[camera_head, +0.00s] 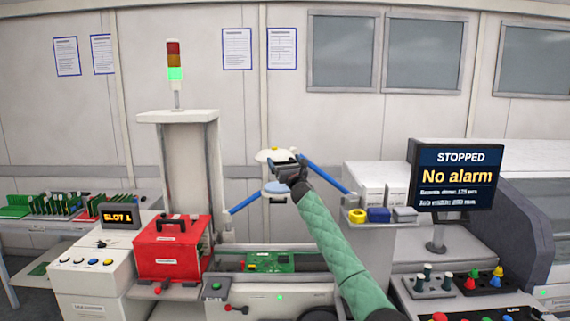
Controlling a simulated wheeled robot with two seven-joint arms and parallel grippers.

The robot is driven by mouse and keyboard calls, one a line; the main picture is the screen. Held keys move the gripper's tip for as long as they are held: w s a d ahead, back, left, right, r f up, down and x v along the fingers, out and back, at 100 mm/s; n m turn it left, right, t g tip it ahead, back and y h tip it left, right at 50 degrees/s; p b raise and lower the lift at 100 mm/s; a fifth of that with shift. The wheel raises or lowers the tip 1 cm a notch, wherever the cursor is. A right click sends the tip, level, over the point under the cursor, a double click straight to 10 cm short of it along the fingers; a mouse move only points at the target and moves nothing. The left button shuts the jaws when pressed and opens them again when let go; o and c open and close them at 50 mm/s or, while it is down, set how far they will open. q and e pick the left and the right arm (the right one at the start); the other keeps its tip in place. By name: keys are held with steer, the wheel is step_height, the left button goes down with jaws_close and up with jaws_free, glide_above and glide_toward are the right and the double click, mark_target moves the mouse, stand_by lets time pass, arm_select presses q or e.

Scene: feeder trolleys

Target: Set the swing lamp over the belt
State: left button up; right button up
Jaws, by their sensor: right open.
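Another blue bar (244,204) slopes down to the left. My gripper and wrist cover the middle of the lamp, so how its parts join is hidden. The right gripper is open at the lamp; I cannot tell whether it touches it. The belt (313,262) runs below, with a green circuit board (270,262) on it. My left gripper is out of view.
A red box (170,252) and a "SLOT 1" display (118,215) stand left of the belt. A signal tower (175,72) shows green. A screen (456,178) at the right reads "STOPPED, No alarm". Colored knobs and pegs (472,281) stand at the lower right.

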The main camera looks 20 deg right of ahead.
steer(key=shift+s+f, duration=0.15)
steer(key=shift+f, duration=0.05)
steer(key=shift+s+f+b, duration=0.2)
steer(key=shift+b, duration=0.1)
steer(key=b+v, duration=0.2)
steer(key=v, duration=0.3)
steer(key=shift+s, duration=0.25)
arm_select(q)
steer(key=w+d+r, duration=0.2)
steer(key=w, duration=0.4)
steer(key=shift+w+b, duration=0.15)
steer(key=shift+b, duration=0.3)
arm_select(e)
steer(key=shift+v, duration=0.75)
steer(key=shift+r, duration=0.1)
